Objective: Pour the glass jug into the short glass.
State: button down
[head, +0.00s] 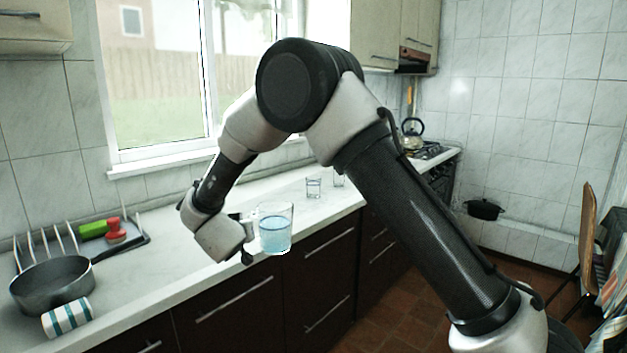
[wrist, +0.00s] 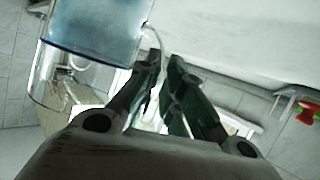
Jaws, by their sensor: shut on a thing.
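The glass jug (head: 275,230) holds pale blue liquid and looks upright, in front of the counter's front edge in the head view. My gripper (head: 248,230) is shut on its left side, apparently at the handle. In the wrist view the jug (wrist: 95,32) fills the upper left, and my gripper's dark fingers (wrist: 164,72) close around its handle. A small clear glass (head: 313,188) stands farther back on the counter, to the right of the jug and apart from it. A second glass (head: 339,178) is partly hidden by my arm; I cannot tell which is the short one.
A dark pan (head: 52,287), a striped cup (head: 67,317) lying on its side, and a rack with green and red items (head: 93,229) occupy the left counter. A kettle (head: 412,130) stands on the stove at the back. The counter (head: 285,190) around the glasses is mostly clear.

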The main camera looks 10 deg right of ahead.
aim_at(312, 183)
jog(key=i+l, duration=0.1)
jog(key=i, duration=0.4)
jog(key=i+l, duration=0.15)
jog(key=i, duration=0.35)
jog(key=i+l, duration=0.1)
jog(key=i, duration=0.4)
